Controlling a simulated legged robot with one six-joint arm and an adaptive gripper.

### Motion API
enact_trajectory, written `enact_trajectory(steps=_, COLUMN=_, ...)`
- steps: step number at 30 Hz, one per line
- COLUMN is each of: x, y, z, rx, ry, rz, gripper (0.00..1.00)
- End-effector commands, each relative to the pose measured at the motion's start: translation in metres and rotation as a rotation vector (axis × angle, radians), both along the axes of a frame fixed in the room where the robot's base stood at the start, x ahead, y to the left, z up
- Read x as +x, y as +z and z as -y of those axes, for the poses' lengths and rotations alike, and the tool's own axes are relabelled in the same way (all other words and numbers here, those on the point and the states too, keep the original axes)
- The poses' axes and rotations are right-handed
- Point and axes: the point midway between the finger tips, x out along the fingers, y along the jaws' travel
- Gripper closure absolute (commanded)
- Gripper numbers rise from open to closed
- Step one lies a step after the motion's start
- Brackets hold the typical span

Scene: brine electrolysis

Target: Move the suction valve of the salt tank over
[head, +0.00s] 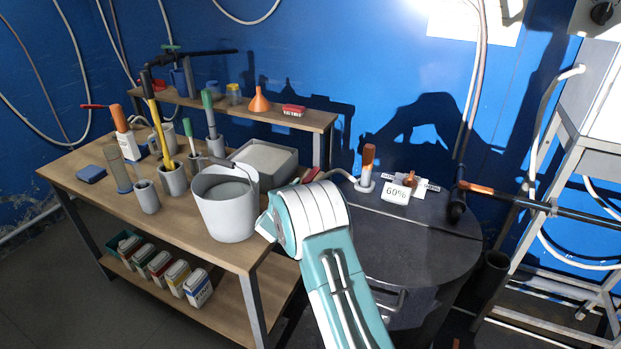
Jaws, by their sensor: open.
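A dark round tank (445,240) stands right of centre, with a white "60%" sign (396,194) on its lid. I cannot tell for certain that it is the salt tank. An upright orange-brown handle (368,160) rises from a pale fitting on the lid. A small fitting with a light bar (425,185) sits behind the sign, partly hidden. I cannot tell which is the suction valve. My white and teal arm reaches up from the bottom in front of the tank's left side. My gripper does not show.
A wooden bench (75,171) on the left holds a grey bucket (228,215), cups with tools and a grey tray (265,158). A black pipe (525,200) with an orange end runs from the tank's right side towards a metal stand (545,165). White hoses hang along the blue wall.

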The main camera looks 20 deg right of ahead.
Motion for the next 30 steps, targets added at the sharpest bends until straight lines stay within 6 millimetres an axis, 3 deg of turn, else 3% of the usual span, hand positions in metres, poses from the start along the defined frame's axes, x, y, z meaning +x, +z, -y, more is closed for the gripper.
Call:
enact_trajectory(steps=9, x=0.03, y=0.0, z=0.028, rx=-0.001, ry=0.001, rz=0.0, gripper=0.31)
enact_trajectory(steps=19, x=0.032, y=0.0, z=0.031, rx=-0.001, ry=0.002, rz=-0.001, gripper=0.31)
enact_trajectory(steps=21, x=0.032, y=0.0, z=0.031, rx=-0.001, ry=0.002, rz=0.0, gripper=0.63)
enact_trajectory(steps=24, x=0.032, y=0.0, z=0.031, rx=-0.001, ry=0.002, rz=0.0, gripper=1.0)
enact_trajectory(steps=30, x=0.032, y=0.0, z=0.031, rx=-0.001, ry=0.004, rz=0.0, gripper=1.0)
